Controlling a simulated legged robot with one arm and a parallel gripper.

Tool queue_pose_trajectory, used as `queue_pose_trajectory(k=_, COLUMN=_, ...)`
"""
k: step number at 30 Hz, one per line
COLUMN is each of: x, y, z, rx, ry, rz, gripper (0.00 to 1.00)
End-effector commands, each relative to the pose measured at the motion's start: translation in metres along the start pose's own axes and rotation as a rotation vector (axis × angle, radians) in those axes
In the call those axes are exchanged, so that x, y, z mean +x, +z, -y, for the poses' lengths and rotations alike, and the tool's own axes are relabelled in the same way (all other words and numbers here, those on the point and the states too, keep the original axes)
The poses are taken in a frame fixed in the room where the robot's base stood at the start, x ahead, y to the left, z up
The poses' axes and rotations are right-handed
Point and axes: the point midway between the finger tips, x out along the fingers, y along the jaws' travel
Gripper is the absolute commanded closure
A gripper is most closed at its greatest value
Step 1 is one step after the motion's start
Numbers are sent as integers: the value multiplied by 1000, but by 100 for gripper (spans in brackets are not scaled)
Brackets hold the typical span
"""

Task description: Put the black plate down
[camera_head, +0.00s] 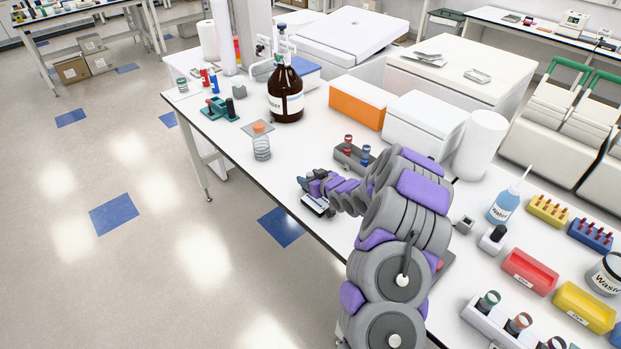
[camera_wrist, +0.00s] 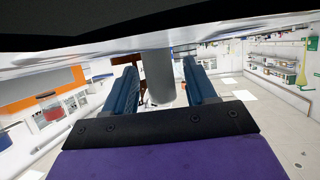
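My gripper (camera_head: 309,190) is at the end of my curled arm, over the left edge of the long white bench. A small dark-edged flat piece with a pale top (camera_head: 316,205) shows right at the gripper; it may be the black plate, and I cannot tell whether it is gripped or rests on the bench. In the wrist view my gripper (camera_wrist: 160,85) has two blue fingers standing apart, with a grey cylinder (camera_wrist: 158,78) showing between them. A dark shape (camera_wrist: 130,15) fills the top of that view; I cannot tell what it is.
Bare bench shows between the coiled piece and my gripper. Open floor lies to the left.

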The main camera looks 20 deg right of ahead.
Motion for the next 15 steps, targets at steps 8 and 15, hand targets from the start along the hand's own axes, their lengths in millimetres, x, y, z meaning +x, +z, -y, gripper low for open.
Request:
queue_pose_trajectory(k=8, x=0, y=-1, z=0, rx=0, ry=-1, rz=0, gripper=41)
queue_pose_trajectory(k=15, x=-24, y=-3, z=-1, rx=5, ry=0, rz=-1, gripper=41)
